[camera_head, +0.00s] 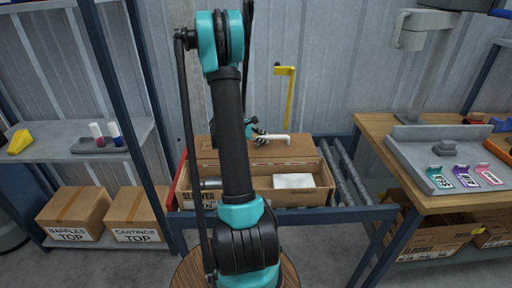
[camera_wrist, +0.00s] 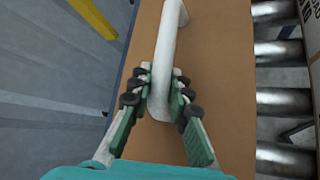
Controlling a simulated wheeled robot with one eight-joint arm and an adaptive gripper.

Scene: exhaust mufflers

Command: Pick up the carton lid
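The carton lid (camera_head: 290,151) is a flat brown cardboard panel at the back of the open carton (camera_head: 305,197). I cannot tell whether it is joined to the carton. A white bar handle (camera_head: 274,138) is on the lid; it fills the middle of the wrist view (camera_wrist: 165,50). My gripper (camera_wrist: 161,82) has its two fingers closed in on either side of the handle, seemingly touching it. In the head view my gripper (camera_head: 255,135) is at the lid, partly hidden by my arm. The lid seems to rest at carton height.
The carton holds a white box (camera_head: 293,181) and a grey metal cylinder (camera_head: 210,183). Rollers (camera_head: 348,172) run to its right. A yellow bracket (camera_head: 290,97) stands behind. A wooden bench (camera_head: 385,124) is right; a shelf (camera_head: 60,145) is left.

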